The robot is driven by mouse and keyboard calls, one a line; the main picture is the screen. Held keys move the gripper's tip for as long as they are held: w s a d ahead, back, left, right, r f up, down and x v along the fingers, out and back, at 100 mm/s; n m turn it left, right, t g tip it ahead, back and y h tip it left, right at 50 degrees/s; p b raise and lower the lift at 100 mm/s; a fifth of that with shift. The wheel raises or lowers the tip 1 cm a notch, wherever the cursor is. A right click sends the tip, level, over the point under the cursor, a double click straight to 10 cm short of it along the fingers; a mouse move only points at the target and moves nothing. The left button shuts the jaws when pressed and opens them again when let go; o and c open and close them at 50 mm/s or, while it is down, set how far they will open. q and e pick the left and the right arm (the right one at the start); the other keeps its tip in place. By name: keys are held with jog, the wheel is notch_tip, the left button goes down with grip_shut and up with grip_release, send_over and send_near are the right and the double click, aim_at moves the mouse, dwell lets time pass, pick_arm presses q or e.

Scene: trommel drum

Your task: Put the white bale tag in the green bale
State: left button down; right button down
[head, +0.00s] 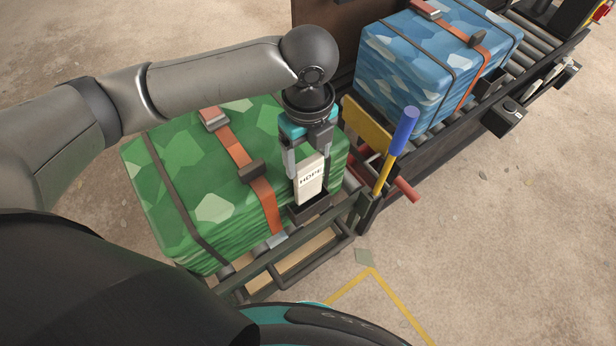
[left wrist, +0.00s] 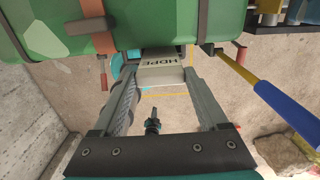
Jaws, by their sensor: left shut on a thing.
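The white bale tag (head: 310,181), with dark letters on its face, stands roughly upright at the right end of the green bale (head: 190,165). My left gripper (head: 309,163) is shut on it from above. The tag's lower end is at a dark pocket (head: 312,211) on the bale's near right side; I cannot tell how deep it sits. In the left wrist view the tag (left wrist: 161,73) is between the two fingers, against the green bale (left wrist: 65,35). My right gripper is not in view.
A blue bale (head: 405,65) sits on a roller conveyor at the top right. A lever with a blue grip (head: 404,130) and a red handle (head: 406,190) stand just right of my left gripper. The floor at the lower right is clear.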

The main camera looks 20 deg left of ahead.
aim_at(308, 179)
pick_arm(q)
notch_tip(308, 179, down, 8)
jog(key=shift+r+b, duration=0.15)
jog(key=shift+b, duration=0.3)
grip_release()
notch_tip(308, 179, up, 12)
jog(key=shift+r+p, duration=0.1)
jog(key=shift+p, duration=0.6)
